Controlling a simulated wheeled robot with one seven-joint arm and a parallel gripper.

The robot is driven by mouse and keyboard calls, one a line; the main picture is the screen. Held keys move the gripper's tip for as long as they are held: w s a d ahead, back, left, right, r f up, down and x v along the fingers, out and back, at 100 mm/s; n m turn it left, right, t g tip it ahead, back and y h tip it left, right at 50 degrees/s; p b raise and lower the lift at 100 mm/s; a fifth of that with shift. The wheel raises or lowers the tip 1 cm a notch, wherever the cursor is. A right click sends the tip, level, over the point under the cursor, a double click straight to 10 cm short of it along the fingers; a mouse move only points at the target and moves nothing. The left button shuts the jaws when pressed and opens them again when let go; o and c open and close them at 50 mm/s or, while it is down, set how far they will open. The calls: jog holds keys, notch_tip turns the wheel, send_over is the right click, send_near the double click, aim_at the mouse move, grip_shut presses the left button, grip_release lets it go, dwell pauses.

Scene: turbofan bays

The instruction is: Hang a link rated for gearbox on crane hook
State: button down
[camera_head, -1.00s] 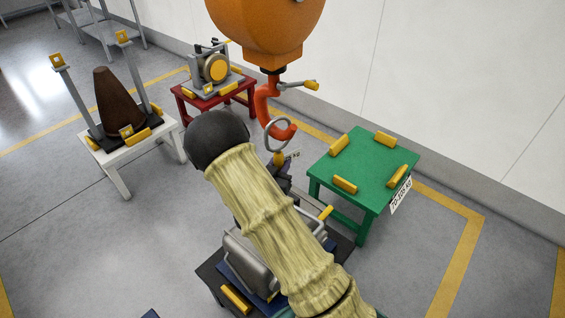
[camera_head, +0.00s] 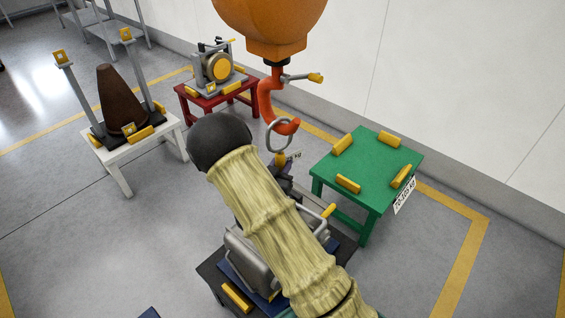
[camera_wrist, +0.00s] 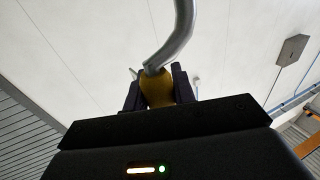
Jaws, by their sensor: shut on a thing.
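The orange crane hook (camera_head: 268,108) hangs below a large orange hook block (camera_head: 270,22) at the top of the head view. A grey metal link (camera_head: 274,133) with a yellow grip (camera_head: 281,158) stands upright at the hook's curved lower end. In that view the ring overlaps the hook; I cannot tell if it is around it or in front. My gripper (camera_head: 284,170) is below, partly hidden by my arm. In the wrist view my gripper (camera_wrist: 158,90) is shut on the link's yellow grip (camera_wrist: 156,88), with the grey bar (camera_wrist: 178,40) rising above. A small tag sits beside the grip; its text is unreadable.
A green table (camera_head: 370,160) with yellow blocks stands right of the hook. A red table (camera_head: 215,100) holds a machine behind left. A white stand (camera_head: 120,160) holds a brown cone. A grey case (camera_head: 245,255) lies below my arm. A lever (camera_head: 300,77) sticks out from the hook.

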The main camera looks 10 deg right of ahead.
jog(key=shift+f, duration=0.3)
jog(key=c, duration=1.6)
grip_release()
jog(key=o, duration=0.5)
jog(key=shift+w, duration=0.1)
jog(key=shift+s+a, duration=0.3)
jog(key=shift+s, duration=0.1)
jog(key=b+v, duration=0.3)
jog(key=v, duration=1.3)
jog(key=shift+s+r, duration=0.1)
jog(key=shift+s, duration=0.15)
